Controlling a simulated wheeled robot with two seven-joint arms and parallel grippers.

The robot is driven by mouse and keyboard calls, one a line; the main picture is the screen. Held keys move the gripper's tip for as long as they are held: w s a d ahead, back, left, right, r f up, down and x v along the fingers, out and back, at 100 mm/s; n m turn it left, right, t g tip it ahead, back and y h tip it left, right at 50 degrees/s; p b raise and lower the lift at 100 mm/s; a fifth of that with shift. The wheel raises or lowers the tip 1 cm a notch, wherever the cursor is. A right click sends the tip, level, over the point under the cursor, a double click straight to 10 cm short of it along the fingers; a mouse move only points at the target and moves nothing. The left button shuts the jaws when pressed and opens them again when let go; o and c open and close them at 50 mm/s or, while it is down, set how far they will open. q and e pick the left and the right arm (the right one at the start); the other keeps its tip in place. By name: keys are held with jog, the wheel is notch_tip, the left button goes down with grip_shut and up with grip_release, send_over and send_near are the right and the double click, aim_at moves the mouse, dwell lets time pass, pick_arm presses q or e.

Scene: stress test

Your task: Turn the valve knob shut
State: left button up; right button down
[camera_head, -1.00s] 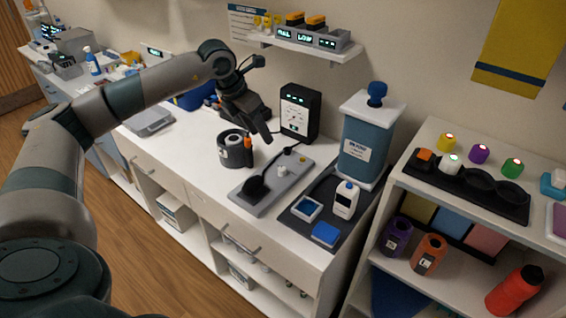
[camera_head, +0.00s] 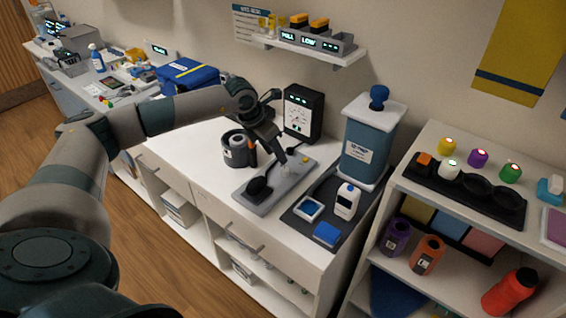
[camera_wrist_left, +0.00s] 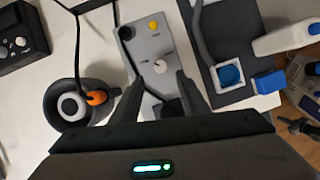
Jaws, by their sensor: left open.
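My left gripper (camera_head: 281,158) points down over the panel, close to the knob. In the left wrist view its two open fingers (camera_wrist_left: 160,95) are apart and empty, and the knob appears just beyond and between their tips. I cannot tell whether they touch it. The panel's near end is partly hidden by the gripper there. My right gripper is not in view.
A dark round holder (camera_head: 238,161) with an orange-tipped tool stands left of the panel. A black meter box (camera_head: 301,112) is behind. A black paddle-like part (camera_head: 258,188) sits on the panel. A dark tray (camera_head: 330,236) with a white bottle (camera_head: 346,201) lies right.

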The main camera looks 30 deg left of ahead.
aim_at(285, 169)
pick_arm(q)
jog(key=p+x, duration=0.2)
jog(key=x, duration=0.6)
jog(key=shift+f, duration=0.1)
grip_shut()
